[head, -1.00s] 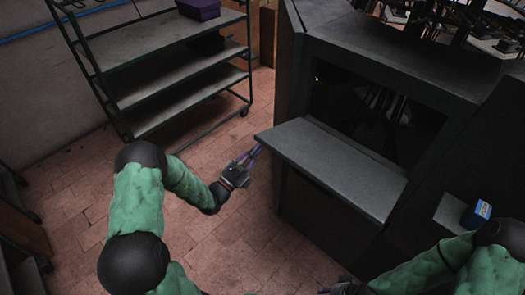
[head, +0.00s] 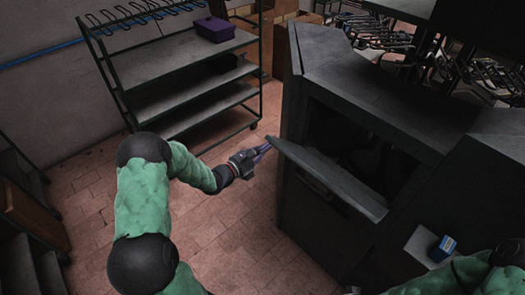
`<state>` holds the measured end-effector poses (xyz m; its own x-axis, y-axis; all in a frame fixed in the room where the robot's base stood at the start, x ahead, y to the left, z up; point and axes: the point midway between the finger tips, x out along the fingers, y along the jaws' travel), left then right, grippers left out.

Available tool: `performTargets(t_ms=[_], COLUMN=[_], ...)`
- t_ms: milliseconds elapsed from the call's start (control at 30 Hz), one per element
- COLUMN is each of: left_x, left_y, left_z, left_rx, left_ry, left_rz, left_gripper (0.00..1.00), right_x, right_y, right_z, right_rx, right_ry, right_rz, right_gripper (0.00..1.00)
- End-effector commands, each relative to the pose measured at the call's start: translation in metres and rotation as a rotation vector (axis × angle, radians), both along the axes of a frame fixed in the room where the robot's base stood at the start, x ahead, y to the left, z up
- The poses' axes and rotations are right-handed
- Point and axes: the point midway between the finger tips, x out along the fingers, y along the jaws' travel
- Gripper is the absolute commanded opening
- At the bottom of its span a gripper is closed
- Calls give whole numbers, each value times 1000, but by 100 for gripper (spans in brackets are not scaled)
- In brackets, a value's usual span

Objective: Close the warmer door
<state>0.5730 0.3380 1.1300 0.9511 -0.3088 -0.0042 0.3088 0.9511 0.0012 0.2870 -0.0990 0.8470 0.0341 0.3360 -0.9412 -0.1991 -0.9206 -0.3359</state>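The warmer (head: 380,75) is a dark grey cabinet on the right with a dark opening in its front. Its door (head: 330,178) is hinged low and stands partly raised, tilted up at an angle, with the opening still visible behind it. My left gripper (head: 264,152) has its purple fingers at the door's left end, close against or just under its edge; contact and finger gap are too small to tell. My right arm comes in at the lower right. Only a sliver of what looks like its gripper (head: 351,290) shows at the bottom edge.
A wheeled metal shelf rack (head: 180,75) with a purple bin (head: 214,29) stands at the back left. A small blue box (head: 443,247) sits on a grey ledge (head: 420,244) at the lower right. The tiled floor (head: 215,235) before the warmer is clear.

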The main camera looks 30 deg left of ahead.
Motion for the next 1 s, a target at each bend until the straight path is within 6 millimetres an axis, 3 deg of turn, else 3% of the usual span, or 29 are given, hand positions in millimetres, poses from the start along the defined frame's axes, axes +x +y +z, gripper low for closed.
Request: performTargets(t_ms=[33,500,1000], left_x=[6,60,137], left_y=[-1,-19,-45], left_z=[17,70,104], left_rx=[10,95,170], left_ry=[19,282,527], left_rz=[-2,-3,-1], left_gripper=[0,0,0], right_x=[0,0,0], right_y=[0,0,0], right_z=[16,87,147], right_rx=[0,0,0], right_ry=[0,0,0], right_rz=[0,0,0], right_gripper=[40,40,40])
